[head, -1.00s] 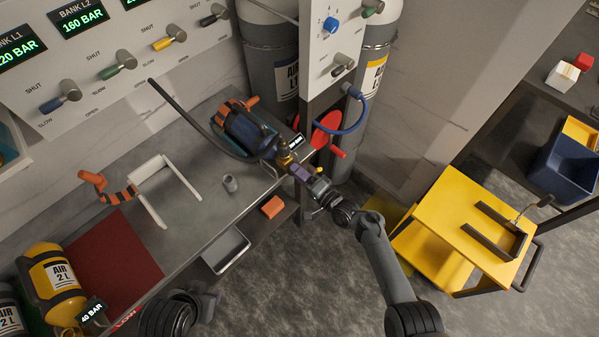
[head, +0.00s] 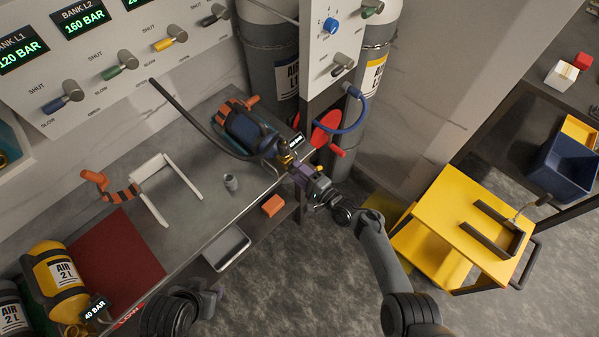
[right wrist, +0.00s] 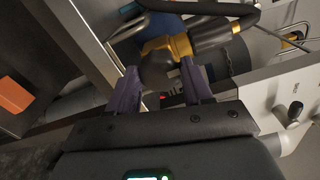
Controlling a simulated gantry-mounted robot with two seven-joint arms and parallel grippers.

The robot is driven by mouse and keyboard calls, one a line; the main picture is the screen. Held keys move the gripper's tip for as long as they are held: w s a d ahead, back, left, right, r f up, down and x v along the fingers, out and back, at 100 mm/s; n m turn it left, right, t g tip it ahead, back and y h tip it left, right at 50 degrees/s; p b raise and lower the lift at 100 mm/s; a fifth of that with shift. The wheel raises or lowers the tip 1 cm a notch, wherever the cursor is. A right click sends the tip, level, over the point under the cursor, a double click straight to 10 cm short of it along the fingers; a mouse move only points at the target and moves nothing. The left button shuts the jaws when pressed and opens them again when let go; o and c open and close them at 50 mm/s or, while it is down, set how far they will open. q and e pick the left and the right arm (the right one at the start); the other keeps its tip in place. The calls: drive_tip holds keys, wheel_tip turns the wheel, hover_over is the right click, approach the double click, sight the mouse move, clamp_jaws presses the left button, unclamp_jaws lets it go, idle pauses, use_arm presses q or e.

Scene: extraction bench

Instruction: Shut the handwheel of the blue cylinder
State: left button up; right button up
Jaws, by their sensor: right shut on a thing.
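The blue cylinder (head: 243,128) lies on the bench in the head view, its valve end toward the right. A brass valve (head: 287,158) is at that end and also shows in the right wrist view (right wrist: 181,45). My right gripper (head: 298,171) is at the valve end. In the right wrist view, its purple fingers (right wrist: 160,86) are on either side of the dark round handwheel (right wrist: 158,70), shut on it. The fingers partly hide the handwheel. My left gripper (head: 211,298) is at the bottom of the head view, away from the cylinder; its fingers are unclear.
A black hose (head: 200,130) arches over the bench near the cylinder. A white stand (head: 160,185) and a yellow cylinder (head: 57,280) are to the left.

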drive_tip(key=shift+f, duration=0.1)
drive_tip(key=o, duration=1.1)
drive_tip(key=shift+c, duration=0.2)
drive_tip(key=p+v, duration=0.3)
drive_tip(key=v, duration=0.8)
drive_tip(key=shift+p, duration=0.3)
drive_tip(key=shift+w, duration=0.1)
